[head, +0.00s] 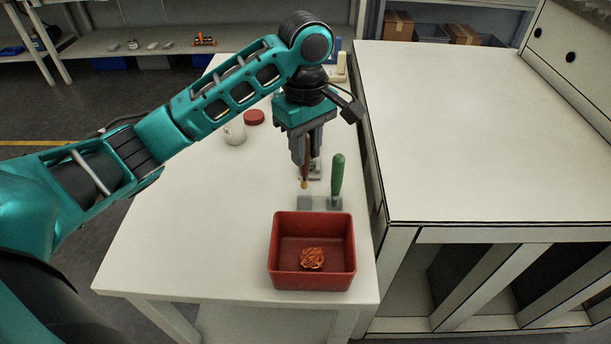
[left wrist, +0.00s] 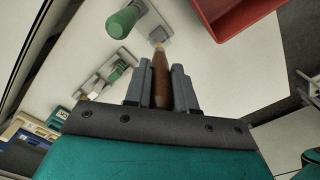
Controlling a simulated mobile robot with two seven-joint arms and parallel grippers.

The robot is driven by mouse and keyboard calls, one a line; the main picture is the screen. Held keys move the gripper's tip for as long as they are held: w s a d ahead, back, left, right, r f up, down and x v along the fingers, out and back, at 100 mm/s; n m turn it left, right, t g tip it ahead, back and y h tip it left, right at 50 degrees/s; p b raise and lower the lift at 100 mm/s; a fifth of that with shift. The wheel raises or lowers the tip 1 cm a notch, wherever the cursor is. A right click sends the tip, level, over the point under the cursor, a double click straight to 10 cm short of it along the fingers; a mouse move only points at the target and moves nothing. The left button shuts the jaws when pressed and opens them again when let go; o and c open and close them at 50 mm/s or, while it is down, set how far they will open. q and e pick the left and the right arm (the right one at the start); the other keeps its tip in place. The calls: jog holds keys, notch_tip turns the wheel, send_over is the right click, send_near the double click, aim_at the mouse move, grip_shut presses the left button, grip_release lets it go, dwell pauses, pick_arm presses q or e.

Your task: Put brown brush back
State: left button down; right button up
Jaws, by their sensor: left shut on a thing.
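My left gripper (head: 306,160) is shut on the brown brush (head: 305,174). The brush hangs roughly upright with its yellowish end down, above the white table (head: 190,215). In the left wrist view the brush (left wrist: 160,82) sits between both fingers of my left gripper (left wrist: 162,85). A small grey block (head: 304,202) stands just below the brush tip, which looks apart from it. A green handle (head: 338,176) stands upright in a grey base (head: 335,203) to its right. Another grey base (head: 315,170) is partly hidden behind the gripper. My right gripper is not in view.
A red bin (head: 283,281) with an orange bundle (head: 312,259) stands at the table's front right. A white jar (head: 235,132) and a red lid (head: 254,117) lie further back. A taller white counter (head: 480,140) borders the table's right. The table's left is clear.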

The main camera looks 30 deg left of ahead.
aim_at(306, 174)
pick_arm(q)
notch_tip(306, 174, down, 5)
jog(key=shift+f+b, duration=0.2)
jog(key=shift+b, duration=0.3)
jog(key=c, duration=0.9)
grip_release()
jog(key=shift+c, duration=0.2)
